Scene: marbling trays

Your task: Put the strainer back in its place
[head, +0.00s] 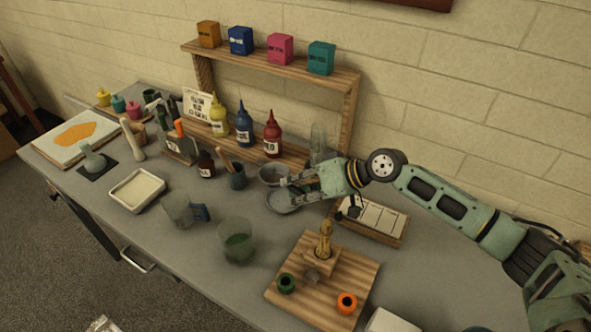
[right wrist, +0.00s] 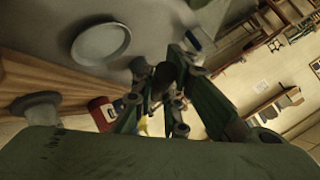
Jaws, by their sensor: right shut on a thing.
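My right gripper (head: 290,186) is at the middle of the table, below the shelf's right end. It also shows in the right wrist view (right wrist: 165,85), shut on a dark part that I take for the strainer's handle (right wrist: 162,74); the fingers hide most of it. A grey bowl (head: 272,174) stands just left of the fingertips. A shallow grey round dish (head: 281,203) lies just below them; I cannot tell whether it is the strainer's head. A round, pale-rimmed dish (right wrist: 100,42) shows in the right wrist view. My left gripper is not in view.
A wooden shelf (head: 350,84) with squeeze bottles, such as a red one (head: 272,136), stands behind. A wooden rack (head: 392,236) with white tiles is to the right. A wooden board (head: 330,318) with small jars and a green-filled beaker (head: 236,238) are in front.

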